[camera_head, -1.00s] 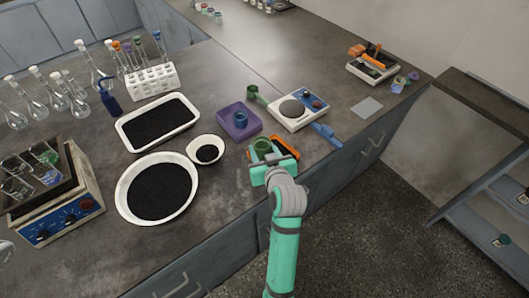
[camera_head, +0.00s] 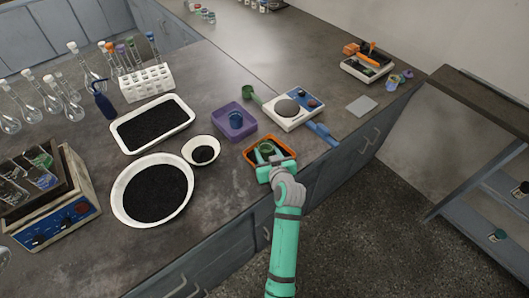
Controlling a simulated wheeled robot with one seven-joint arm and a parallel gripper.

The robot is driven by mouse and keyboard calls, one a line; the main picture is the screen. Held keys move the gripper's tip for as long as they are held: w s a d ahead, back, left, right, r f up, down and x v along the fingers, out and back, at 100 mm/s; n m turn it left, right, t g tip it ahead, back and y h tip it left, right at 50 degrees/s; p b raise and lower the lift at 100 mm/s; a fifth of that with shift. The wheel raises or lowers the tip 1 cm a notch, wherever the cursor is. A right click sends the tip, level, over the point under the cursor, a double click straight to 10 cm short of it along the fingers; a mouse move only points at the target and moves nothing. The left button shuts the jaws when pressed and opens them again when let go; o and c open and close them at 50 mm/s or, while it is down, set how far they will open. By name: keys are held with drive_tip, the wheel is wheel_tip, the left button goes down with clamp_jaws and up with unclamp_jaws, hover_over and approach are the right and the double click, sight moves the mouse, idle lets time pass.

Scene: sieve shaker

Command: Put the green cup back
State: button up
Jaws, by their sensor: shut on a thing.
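My gripper (camera_head: 268,158) is shut on the green cup (camera_head: 265,147), a small dark green cup that looks upright between the fingers. The cup and fingers appear over or inside the orange tray (camera_head: 250,154) near the front edge of the bench. Whether the cup touches the tray floor cannot be told. The gripper's body hides the tray's near part. A purple tray (camera_head: 249,132) with a blue cup (camera_head: 236,119) in it stands just behind to the left.
A white scale (camera_head: 291,121) stands behind right, with a green scoop (camera_head: 249,91) and a blue scoop (camera_head: 321,132) beside it. A small white bowl (camera_head: 190,144) and a large bowl (camera_head: 119,190) of black grains lie left. Bare bench separates the bowls from the orange tray.

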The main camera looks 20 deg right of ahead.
drive_tip(key=shift+d, duration=0.2)
drive_tip(key=shift+s+d+f, duration=0.1)
drive_tip(key=o, duration=1.1)
